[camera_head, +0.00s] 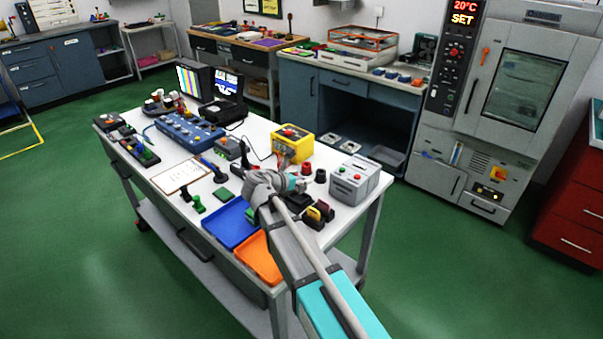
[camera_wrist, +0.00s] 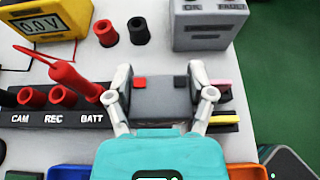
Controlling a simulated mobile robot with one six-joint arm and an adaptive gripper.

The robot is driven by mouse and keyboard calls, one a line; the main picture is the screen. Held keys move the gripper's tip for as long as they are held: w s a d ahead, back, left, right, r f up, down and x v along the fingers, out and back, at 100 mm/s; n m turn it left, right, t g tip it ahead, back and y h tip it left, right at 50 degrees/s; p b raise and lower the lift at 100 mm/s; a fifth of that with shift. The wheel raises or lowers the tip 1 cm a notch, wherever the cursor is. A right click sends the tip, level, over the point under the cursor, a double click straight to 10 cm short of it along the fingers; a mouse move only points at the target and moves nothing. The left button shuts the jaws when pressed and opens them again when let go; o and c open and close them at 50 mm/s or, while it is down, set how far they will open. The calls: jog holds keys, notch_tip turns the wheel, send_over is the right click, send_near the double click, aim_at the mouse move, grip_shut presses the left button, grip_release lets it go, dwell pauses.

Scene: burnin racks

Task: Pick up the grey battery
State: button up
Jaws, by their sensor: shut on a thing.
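The grey battery (camera_wrist: 162,102) is a dark grey block with a red and a black square on its top far edge. In the wrist view my gripper (camera_wrist: 160,90) has one pale finger on each side of it and is shut on it. Its near part is hidden by my gripper's turquoise body. In the head view my gripper (camera_head: 280,184) is over the right front part of the white table (camera_head: 232,178), and I cannot make out the battery there. I cannot tell whether the battery touches the table.
A black panel marked CAM, REC, BATT (camera_wrist: 20,119) with red sockets and a red plug lies left. Beyond stand a yellow meter (camera_head: 292,143), red and black posts and a grey box (camera_head: 354,182). Blue (camera_head: 228,224) and orange (camera_head: 258,262) trays lie at the front.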

jog(key=s+r+p, duration=0.3)
jog(key=s+r, duration=0.1)
jog(key=s, duration=0.5)
jog(key=shift+d, duration=0.15)
jog(key=shift+d, duration=0.1)
dwell(0.4)
